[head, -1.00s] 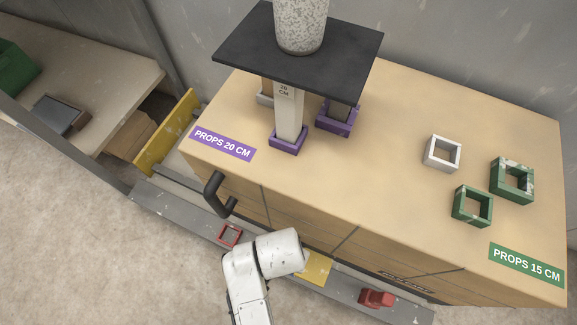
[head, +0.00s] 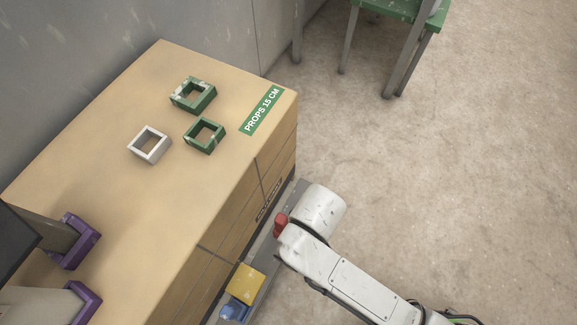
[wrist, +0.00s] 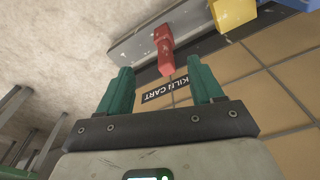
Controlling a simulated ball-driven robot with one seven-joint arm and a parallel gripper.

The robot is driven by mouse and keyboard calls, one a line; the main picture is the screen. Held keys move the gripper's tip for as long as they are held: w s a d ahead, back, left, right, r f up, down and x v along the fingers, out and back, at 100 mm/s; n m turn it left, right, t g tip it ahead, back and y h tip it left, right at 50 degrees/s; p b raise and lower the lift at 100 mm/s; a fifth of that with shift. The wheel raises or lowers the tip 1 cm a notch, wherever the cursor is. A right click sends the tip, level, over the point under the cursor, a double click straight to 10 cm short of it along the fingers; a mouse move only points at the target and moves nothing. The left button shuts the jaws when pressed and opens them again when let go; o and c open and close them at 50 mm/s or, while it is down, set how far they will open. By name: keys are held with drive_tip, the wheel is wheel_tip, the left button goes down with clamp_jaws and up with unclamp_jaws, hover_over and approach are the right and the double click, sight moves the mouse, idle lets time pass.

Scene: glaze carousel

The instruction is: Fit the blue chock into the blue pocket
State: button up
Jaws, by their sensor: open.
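A blue piece (head: 232,312), which looks like the blue chock, sits on the grey ledge at the bottom of the head view, beside a yellow block (head: 246,283). A sliver of blue also shows at the top right edge of the wrist view (wrist: 266,2). I see no blue pocket in either current view. My gripper (wrist: 160,88) is open, its two teal fingers wide apart with nothing held. A red block (wrist: 165,50) shows beyond the gap between them. In the head view my arm hides the fingers.
The grey ledge (wrist: 140,40) runs along the wooden cart's front. The cart top (head: 150,200) holds two green square frames (head: 193,95) (head: 205,135), a white one (head: 149,145) and purple-footed props (head: 82,242). Open floor lies right; a green stool (head: 405,12) stands behind.

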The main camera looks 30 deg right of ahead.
drive_tip(key=s+d+r+m, duration=0.1)
drive_tip(key=s+d+r, duration=0.1)
drive_tip(key=d, duration=0.5)
drive_tip(key=s+d+r+m, duration=0.1)
drive_tip(key=s+d+r, duration=0.1)
drive_tip(key=s+d, duration=0.3)
drive_tip(key=shift+d+m, duration=0.3)
drive_tip(key=shift+d, duration=0.75)
wheel_tip(320, 180, up, 24)
drive_tip(key=p, duration=2.4)
drive_tip(key=shift+r, duration=0.25)
